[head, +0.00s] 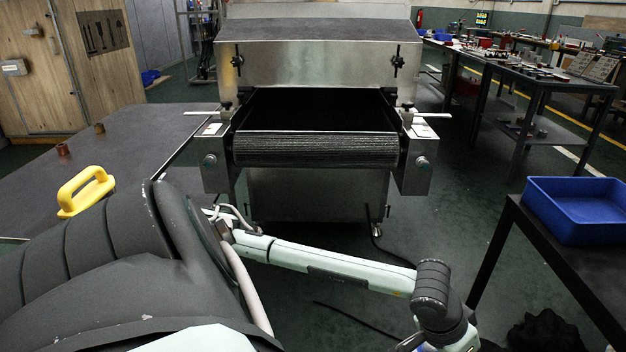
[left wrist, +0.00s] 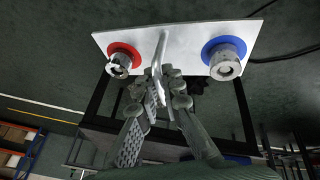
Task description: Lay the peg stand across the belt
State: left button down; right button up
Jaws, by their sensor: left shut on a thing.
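The peg stand (left wrist: 180,40) shows in the left wrist view as a pale plate with an upright bar handle in its middle. A metal cylinder on a red disc (left wrist: 120,62) is at its left, and another on a blue disc (left wrist: 225,58) is at its right. My left gripper (left wrist: 165,85) is shut on the handle and holds the stand above the floor. The belt (head: 315,149) is a dark mesh at the dryer's mouth in the head view, with nothing seen on its front part. The left gripper and stand are outside the head view. My right gripper is in neither view.
The steel tunnel dryer (head: 318,62) has side boxes and thin rods flanking the belt. A dark table at left (head: 125,150) bears a yellow handle (head: 84,191) and small copper pieces. A blue tray (head: 577,222) stands on a dark table at right. Open floor lies between.

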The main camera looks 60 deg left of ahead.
aim_at(317, 120)
jog(key=i+j+u, duration=0.2)
jog(key=u, duration=0.2)
jog(key=i+j+u, duration=0.15)
jog(key=i+u, duration=0.3)
jog(key=i+j, duration=0.45)
jog(key=k+j+u, duration=0.05)
jog(key=j, duration=0.05)
